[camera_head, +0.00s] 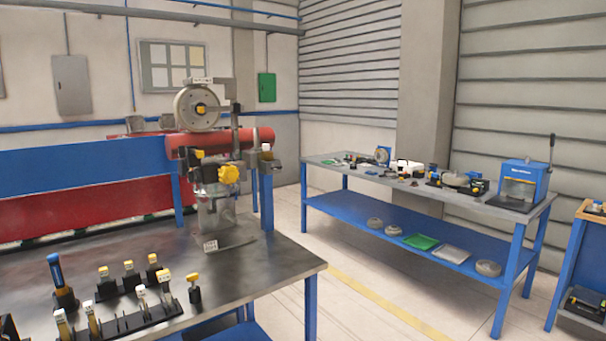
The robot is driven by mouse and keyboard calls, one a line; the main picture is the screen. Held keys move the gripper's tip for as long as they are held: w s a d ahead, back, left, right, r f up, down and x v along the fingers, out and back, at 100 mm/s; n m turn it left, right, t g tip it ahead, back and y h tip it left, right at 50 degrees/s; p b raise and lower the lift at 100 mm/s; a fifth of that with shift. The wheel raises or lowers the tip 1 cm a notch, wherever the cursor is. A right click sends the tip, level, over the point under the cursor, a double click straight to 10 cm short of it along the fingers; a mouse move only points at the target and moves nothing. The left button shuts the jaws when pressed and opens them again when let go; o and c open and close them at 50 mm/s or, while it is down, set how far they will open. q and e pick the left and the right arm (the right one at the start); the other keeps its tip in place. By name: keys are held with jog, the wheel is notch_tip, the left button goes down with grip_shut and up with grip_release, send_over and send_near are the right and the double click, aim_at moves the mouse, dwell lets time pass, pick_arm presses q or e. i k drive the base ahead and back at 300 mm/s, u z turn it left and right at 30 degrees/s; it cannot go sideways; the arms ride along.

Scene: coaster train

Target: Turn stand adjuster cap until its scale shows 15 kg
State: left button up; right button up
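A stand (217,205) with a clear lower part is on the near metal table, with a grey wheel (197,108) at its top. A yellow knob-like cap (228,173) sits on the front of the stand, below a red cylinder (215,138). I cannot tell for certain that this is the adjuster cap. No scale marking is readable at this size. A small white label (210,246) is at the foot of the stand. Neither of my grippers is in view.
The metal table (270,262) carries a black rack (125,325) of yellow-topped tools and a blue-handled tool (62,285) at the left. A blue-framed bench (350,205) with various parts and a blue press (520,185) stands right. Floor between them is clear.

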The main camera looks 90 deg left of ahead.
aim_at(229, 173)
jog(key=z, duration=0.65)
jog(key=i, duration=0.3)
jog(key=u, duration=2.7)
jog(key=i, duration=0.2)
jog(key=u, duration=1.85)
jog(key=k, duration=0.6)
jog(key=u, duration=0.35)
jog(key=i, duration=1.65)
jog(key=z, duration=0.35)
